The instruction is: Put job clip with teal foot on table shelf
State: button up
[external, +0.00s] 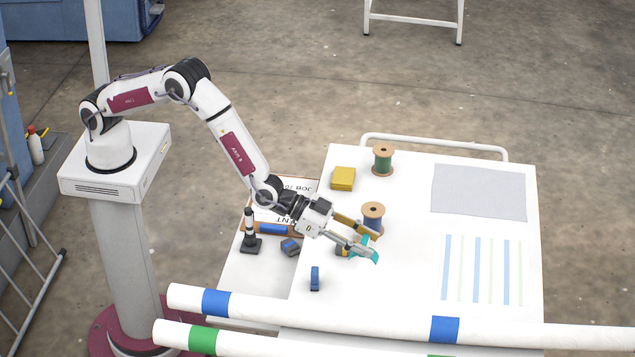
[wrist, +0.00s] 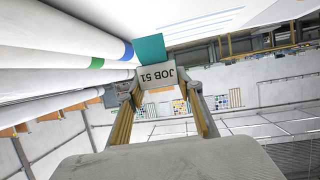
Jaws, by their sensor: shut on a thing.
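My gripper (external: 367,245) is shut on the job clip with the teal foot (external: 364,251), above the left part of the white table (external: 410,285). In the wrist view, the clip's white plate reading "JOB 51" (wrist: 165,76) sits between my fingertips, upside down in the picture, and its teal foot (wrist: 150,48) points away from me. A lower white surface (external: 250,285), which looks like the table shelf, extends to the left of the tabletop. My forearm and wrist hide part of it.
A black-and-white stand (external: 250,241), a blue block (external: 290,247) and a lettered board (external: 298,185) are at the left. A small blue piece (external: 315,278), a yellow block (external: 343,178), a green spool (external: 382,160) and a blue spool (external: 373,217) stand nearby.

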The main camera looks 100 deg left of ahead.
jog(key=shift+a, duration=0.1)
jog(key=shift+s+a, duration=0.35)
jog(key=s+a+r, duration=0.4)
jog(key=s+a, duration=0.4)
jog(key=a, duration=0.1)
jog(key=s+a+r, duration=0.5)
jog(key=s+a, duration=0.3)
jog(key=a, duration=0.1)
jog(key=s+d+f, duration=0.3)
jog(key=s+f, duration=0.4)
jog(key=f, duration=0.4)
jog(key=s+d+f+n+y, duration=0.1)
jog(key=s+d+f, duration=0.3)
jog(key=s+f, duration=0.3)
jog(key=shift+s+d+f, duration=0.2)
jog(key=shift+s+f, duration=0.2)
jog(key=shift+f, duration=1.45)
jog(key=shift+f, duration=2.9)
